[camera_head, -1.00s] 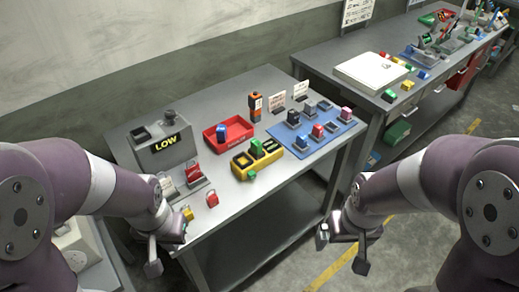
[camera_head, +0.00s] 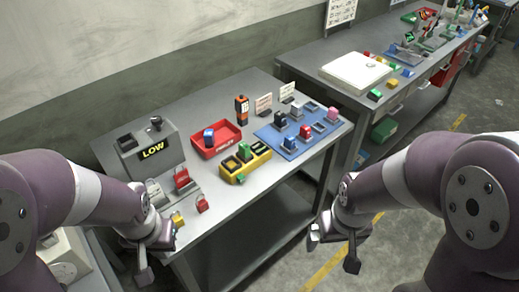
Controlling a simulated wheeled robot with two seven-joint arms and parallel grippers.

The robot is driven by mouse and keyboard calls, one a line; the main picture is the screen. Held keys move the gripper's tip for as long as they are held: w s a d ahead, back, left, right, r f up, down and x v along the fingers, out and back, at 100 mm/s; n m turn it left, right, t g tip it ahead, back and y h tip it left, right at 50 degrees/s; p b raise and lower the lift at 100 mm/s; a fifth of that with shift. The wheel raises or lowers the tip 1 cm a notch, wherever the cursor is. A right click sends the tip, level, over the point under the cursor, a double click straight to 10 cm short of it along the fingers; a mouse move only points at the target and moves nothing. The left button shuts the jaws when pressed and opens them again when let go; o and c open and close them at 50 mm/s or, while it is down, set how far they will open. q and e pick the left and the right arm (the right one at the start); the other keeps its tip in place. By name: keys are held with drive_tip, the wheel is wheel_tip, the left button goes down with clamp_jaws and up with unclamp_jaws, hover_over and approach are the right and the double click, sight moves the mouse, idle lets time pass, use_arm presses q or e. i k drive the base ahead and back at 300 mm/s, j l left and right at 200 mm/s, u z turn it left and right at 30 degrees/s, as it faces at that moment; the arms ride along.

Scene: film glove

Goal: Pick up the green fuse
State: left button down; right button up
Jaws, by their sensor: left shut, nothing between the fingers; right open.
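My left gripper (camera_head: 157,256) is shut and empty at the table's front left edge, well left of and nearer than the holder. My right gripper (camera_head: 333,250) is open and empty, off the table's right side over the floor, apart from both green pieces.
A red tray (camera_head: 232,142) with a blue block stands behind the holder. A blue board (camera_head: 290,153) with several blocks lies right of it. A grey box marked LOW (camera_head: 152,150) and red padlock-like pieces (camera_head: 183,180) are at the left. A second table (camera_head: 310,62) stands behind right.

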sight(244, 148)
drive_tip(key=i+l+z, duration=0.2)
drive_tip(key=i, duration=0.25)
drive_tip(key=i+l+z, duration=0.2)
drive_tip(key=i+l, duration=0.15)
drive_tip(key=i, duration=0.2)
